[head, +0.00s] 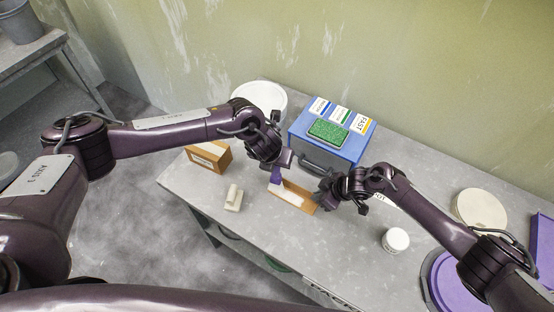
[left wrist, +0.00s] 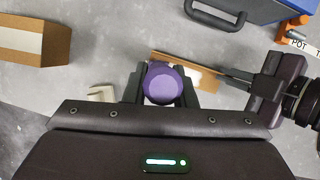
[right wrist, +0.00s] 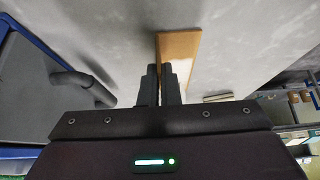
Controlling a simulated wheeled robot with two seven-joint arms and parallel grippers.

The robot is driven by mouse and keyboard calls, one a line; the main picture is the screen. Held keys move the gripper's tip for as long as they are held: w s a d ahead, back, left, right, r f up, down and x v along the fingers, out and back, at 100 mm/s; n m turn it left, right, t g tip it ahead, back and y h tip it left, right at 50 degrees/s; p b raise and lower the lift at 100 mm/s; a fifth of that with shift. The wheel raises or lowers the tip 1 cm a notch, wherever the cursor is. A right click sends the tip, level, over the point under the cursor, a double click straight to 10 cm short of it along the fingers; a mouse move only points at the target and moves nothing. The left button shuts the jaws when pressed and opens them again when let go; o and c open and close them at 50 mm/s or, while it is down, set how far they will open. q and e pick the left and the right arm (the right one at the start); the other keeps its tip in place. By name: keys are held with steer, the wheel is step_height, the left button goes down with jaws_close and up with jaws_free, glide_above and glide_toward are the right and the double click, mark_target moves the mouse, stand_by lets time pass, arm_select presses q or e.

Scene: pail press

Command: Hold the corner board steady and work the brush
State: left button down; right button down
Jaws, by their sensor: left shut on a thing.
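My left gripper (head: 283,160) is shut on the purple handle of the brush (head: 277,176); the round handle end (left wrist: 164,84) shows between its fingers. The brush is over the left part of the corner board (head: 309,206), a brown board with a white strip along it, on the table. The bristles are hidden, so contact with the board cannot be told. My right gripper (head: 323,190) is at the board's right end. In the right wrist view its fingers (right wrist: 161,84) are close together at the board's edge (right wrist: 181,42); whether they grip it is unclear.
A blue case (head: 331,148) with a green pad (head: 328,132) and labels stands behind the board. A cardboard box (head: 209,155), a white bucket (head: 262,96) and a cream block (head: 233,198) are to the left. A white jar (head: 396,240) stands right on the grey table (head: 345,254).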

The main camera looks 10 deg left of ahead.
arm_select(q)
steer(key=shift+s+d+r, duration=0.1)
steer(key=shift+s+d, duration=0.2)
steer(key=shift+d, duration=0.4)
steer(key=shift+s+d, duration=0.25)
steer(key=shift+d, duration=0.45)
steer(key=shift+s+d, duration=0.3)
steer(key=shift+d, duration=0.4)
steer(key=shift+s+d, duration=0.25)
steer(key=shift+d, duration=0.4)
steer(key=d, duration=0.1)
steer(key=s+d, duration=0.1)
steer(key=shift+s+d, duration=0.15)
steer(key=shift+d, duration=0.25)
steer(key=shift+a, duration=0.15)
steer(key=shift+w+a, duration=0.35)
steer(key=shift+a, duration=0.3)
steer(key=shift+w+a, duration=0.3)
steer(key=shift+a, duration=0.35)
